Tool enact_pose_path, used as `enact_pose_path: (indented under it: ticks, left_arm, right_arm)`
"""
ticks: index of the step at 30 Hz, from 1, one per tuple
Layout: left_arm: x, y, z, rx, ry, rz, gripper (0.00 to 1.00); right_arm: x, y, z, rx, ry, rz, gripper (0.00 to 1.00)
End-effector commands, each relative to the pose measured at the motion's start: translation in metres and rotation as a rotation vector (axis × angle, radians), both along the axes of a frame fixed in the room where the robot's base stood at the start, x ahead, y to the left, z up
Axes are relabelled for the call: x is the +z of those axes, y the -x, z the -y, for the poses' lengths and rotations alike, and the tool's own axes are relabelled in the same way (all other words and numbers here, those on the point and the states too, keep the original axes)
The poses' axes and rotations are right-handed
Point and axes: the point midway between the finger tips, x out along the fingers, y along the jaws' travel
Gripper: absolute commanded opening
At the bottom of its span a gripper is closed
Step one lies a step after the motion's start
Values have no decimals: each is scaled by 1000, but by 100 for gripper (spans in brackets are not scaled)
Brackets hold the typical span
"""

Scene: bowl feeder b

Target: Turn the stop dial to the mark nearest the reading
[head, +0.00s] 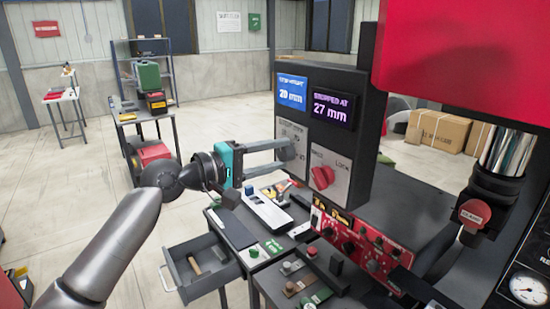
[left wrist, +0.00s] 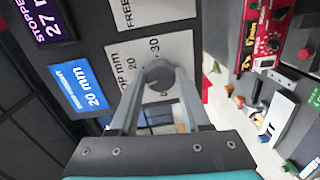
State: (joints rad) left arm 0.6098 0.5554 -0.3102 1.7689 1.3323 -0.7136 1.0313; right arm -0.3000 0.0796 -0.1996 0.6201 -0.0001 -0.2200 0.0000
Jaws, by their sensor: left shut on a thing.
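The stop dial (left wrist: 160,75) is a round grey knob on a pale plate (left wrist: 153,50) marked in mm, with 20 and 30 legible, in the left wrist view. My left gripper (head: 287,150) is shut on the dial, one finger on each side; the fingers hide much of it in the head view. The dial's pointer cannot be made out. A blue display (head: 291,92) reads stop height 20 mm. A purple-lettered display (head: 332,108) reads stopped at 27 mm. My right gripper is not in view.
A red knob (head: 323,177) on a FREE/LOCK plate sits right of the dial. Below stand a red control panel (head: 360,240), a bench with small parts and an open drawer (head: 198,266). A large red machine part (head: 465,60) overhangs at the right.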

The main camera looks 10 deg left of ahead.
Motion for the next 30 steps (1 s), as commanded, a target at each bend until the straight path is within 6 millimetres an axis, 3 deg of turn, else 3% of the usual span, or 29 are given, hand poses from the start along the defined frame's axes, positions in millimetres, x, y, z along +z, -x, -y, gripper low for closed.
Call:
enact_pose_path:
  ticks: [30]
  left_arm:
    - [-5,0,0,0,-686,684,0]
  right_arm:
    - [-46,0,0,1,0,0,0]
